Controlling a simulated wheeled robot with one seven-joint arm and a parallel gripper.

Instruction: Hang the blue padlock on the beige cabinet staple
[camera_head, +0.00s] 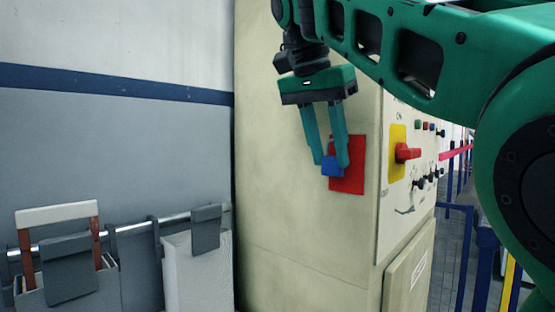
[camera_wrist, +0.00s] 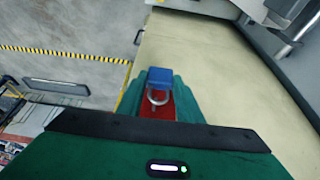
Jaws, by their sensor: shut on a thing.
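The blue padlock (camera_head: 331,169) is between the fingertips of my gripper (camera_head: 331,166), which is shut on it. In the wrist view the padlock's blue body (camera_wrist: 160,76) sits between the green fingers, with a silver ring (camera_wrist: 158,97), apparently its shackle, below it in the picture. The beige cabinet (camera_head: 300,225) carries a red plate (camera_head: 347,185) behind the padlock. The red plate also shows under the ring in the wrist view (camera_wrist: 157,113). I cannot make out the staple separately, nor tell whether the ring touches it.
A yellow plate with a red switch handle (camera_head: 407,152) sticks out on the cabinet's right-hand face, near several buttons. At the lower left, grey and white holders hang on a metal rail (camera_head: 135,227). The cabinet face below the padlock is clear.

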